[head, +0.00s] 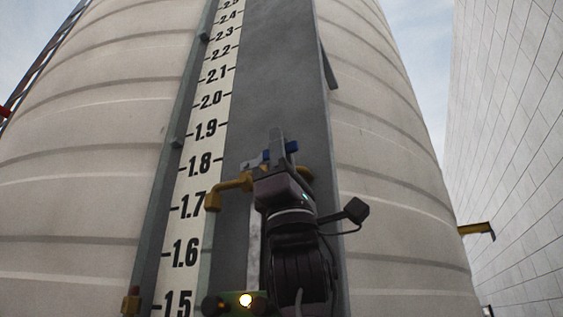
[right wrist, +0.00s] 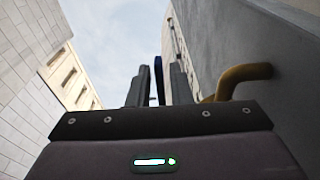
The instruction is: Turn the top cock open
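The top cock is a yellow pipe fitting (head: 232,184) with a blue lever (head: 292,147), on the grey gauge board beside the 1.7 to 1.8 marks. My right gripper (head: 268,154) is raised in front of it and hides its middle. In the right wrist view, the blue lever (right wrist: 158,76) stands between the two fingers of my right gripper (right wrist: 161,88), with narrow gaps visible on both sides. The fingers look open around the lever; contact cannot be made out. Part of the yellow pipe (right wrist: 242,78) shows right of the fingers. My left gripper is not in view.
A large ribbed pale tank (head: 390,180) stands behind the gauge board (head: 280,75) and its number scale (head: 208,120). A tiled wall (head: 515,150) rises at the right.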

